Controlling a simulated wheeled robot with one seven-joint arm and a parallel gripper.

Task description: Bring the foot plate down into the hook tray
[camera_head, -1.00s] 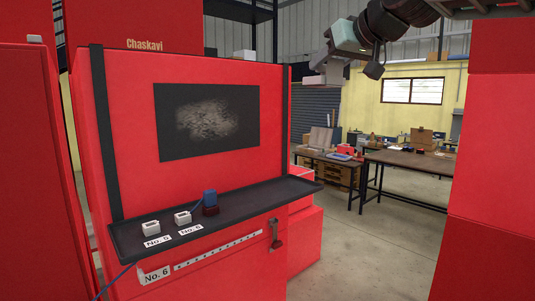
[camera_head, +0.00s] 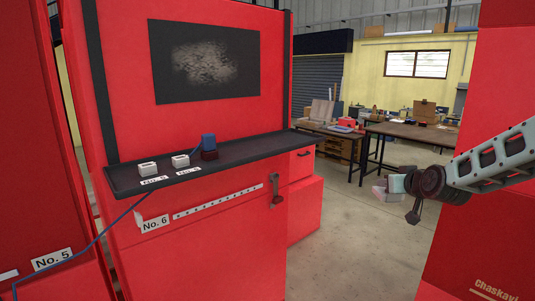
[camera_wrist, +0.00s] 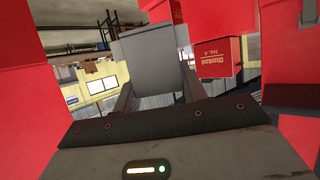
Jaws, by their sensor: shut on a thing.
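My gripper (camera_head: 396,187) is at the right of the head view, in the open air in front of the red cabinet at right. It is shut on a pale grey, flat-faced piece, which I take to be the foot plate (camera_head: 383,195). In the wrist view the foot plate (camera_wrist: 153,60) stands between the two fingers and hides what lies behind it. The long black tray (camera_head: 130,181) on the red cabinet at left may be the hook tray; no hooks can be made out on it. My gripper is well to its right, apart from it.
Two small white sockets (camera_head: 147,168) and a blue block (camera_head: 208,141) on a dark red base stand on the black tray. A blue cable (camera_head: 100,236) runs down left. Workbenches (camera_head: 400,133) stand behind; the floor (camera_head: 350,250) between is clear.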

